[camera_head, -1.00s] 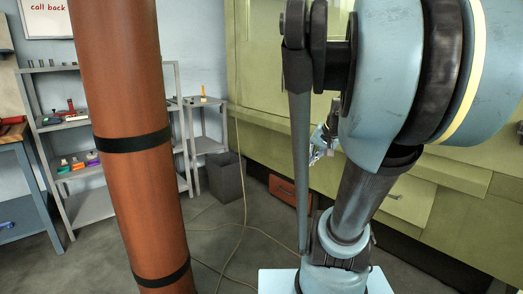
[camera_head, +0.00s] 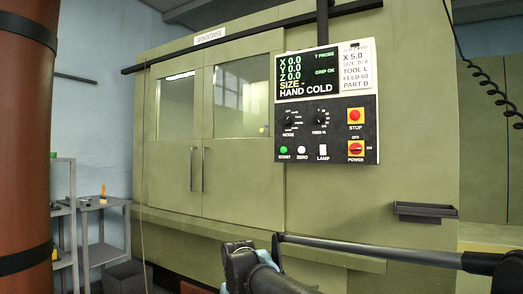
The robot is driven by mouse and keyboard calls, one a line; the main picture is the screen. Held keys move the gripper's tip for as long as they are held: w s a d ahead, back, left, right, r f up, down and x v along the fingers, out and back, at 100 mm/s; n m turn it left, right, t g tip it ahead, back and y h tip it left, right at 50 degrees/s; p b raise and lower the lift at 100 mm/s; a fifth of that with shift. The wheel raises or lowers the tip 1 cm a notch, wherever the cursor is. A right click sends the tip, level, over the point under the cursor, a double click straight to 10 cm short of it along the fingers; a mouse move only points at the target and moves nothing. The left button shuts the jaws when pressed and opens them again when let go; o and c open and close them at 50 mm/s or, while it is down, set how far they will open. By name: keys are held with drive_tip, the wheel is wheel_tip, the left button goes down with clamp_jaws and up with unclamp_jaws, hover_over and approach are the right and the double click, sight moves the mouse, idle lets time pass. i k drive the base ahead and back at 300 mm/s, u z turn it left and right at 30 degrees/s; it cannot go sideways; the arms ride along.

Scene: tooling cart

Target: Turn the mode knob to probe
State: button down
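The mode knob (camera_head: 288,119) is a small black knob on the black control panel (camera_head: 337,139) of the green machine. Small white labels ring it, too small to read, and I cannot tell which one it points at. The word MODE stands below it. The screen (camera_head: 308,73) above shows X, Y and Z at 0.0, SIZE, HAND COLD, GRIP OK and T PROBE.
The feed knob (camera_head: 320,118) is right of the mode knob. The red stop button (camera_head: 355,117) and red power switch (camera_head: 355,149) are further right. START, ZERO and LAMP buttons sit below. A small black tray (camera_head: 426,211) juts out at right. A brown column (camera_head: 24,120) stands at left.

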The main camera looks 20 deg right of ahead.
sight(287, 120)
drive_tip(key=z, duration=2.45)
drive_tip(key=k, duration=0.65)
drive_tip(key=u, duration=2.45)
